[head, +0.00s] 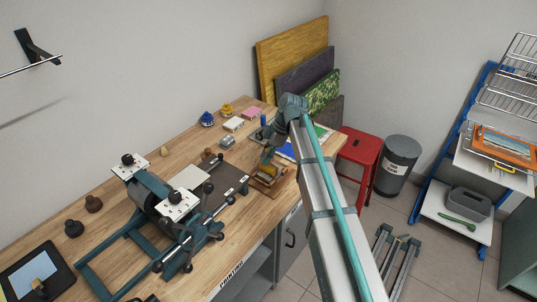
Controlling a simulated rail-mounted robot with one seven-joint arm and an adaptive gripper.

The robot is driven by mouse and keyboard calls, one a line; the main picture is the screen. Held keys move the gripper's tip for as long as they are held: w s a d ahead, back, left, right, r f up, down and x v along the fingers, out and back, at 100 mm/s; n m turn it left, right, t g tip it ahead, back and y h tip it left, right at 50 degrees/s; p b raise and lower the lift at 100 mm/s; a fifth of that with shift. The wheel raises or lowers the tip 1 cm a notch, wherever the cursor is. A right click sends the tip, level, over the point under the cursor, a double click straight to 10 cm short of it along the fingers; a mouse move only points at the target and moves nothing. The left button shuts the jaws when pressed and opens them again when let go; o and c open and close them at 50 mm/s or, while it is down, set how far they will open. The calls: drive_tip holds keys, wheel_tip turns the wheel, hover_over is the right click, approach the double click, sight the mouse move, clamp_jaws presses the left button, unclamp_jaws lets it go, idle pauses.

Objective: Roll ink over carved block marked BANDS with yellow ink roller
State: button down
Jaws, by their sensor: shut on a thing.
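My arm reaches over the workbench (165,165) in the head view. My gripper (268,156) points down near the bench's front right edge. It is shut on what looks like the handle of the yellow ink roller (267,171), mostly hidden by the gripper. The yellow roller is low over a brown, tray-like wooden piece (258,188), which may hold the carved block. The BANDS marking cannot be read at this size. I cannot tell whether the roller touches the surface below it.
A teal etching press (150,190) with a dark bed stands left of my gripper. Blue and yellow ink pots, pads and small blocks lie behind it. A red stool (361,150), a grey bin (397,165) and a blue drying rack (460,150) stand to the right.

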drive_tip(key=shift+s+a, duration=0.55)
drive_tip(key=shift+s, duration=0.2)
drive_tip(key=shift+s+a, duration=0.5)
drive_tip(key=shift+s, duration=0.25)
drive_tip(key=shift+w+d+b, duration=0.15)
drive_tip(key=shift+w+d, duration=0.75)
drive_tip(key=shift+w, duration=0.35)
drive_tip(key=shift+w+d+b, duration=0.1)
drive_tip(key=shift+w+d, duration=0.8)
drive_tip(key=shift+w, duration=0.35)
drive_tip(key=shift+w+d+b, duration=0.15)
drive_tip(key=shift+w+d, duration=0.75)
drive_tip(key=shift+w, duration=0.35)
drive_tip(key=shift+s+a, duration=0.9)
drive_tip(key=shift+s, duration=0.35)
drive_tip(key=shift+s+a, duration=0.95)
drive_tip(key=shift+s, duration=0.3)
drive_tip(key=shift+s+a, duration=0.9)
drive_tip(key=shift+s, duration=0.35)
drive_tip(key=shift+r, duration=0.15)
wheel_tip(320, 180, up, 7)
drive_tip(key=p, duration=0.3)
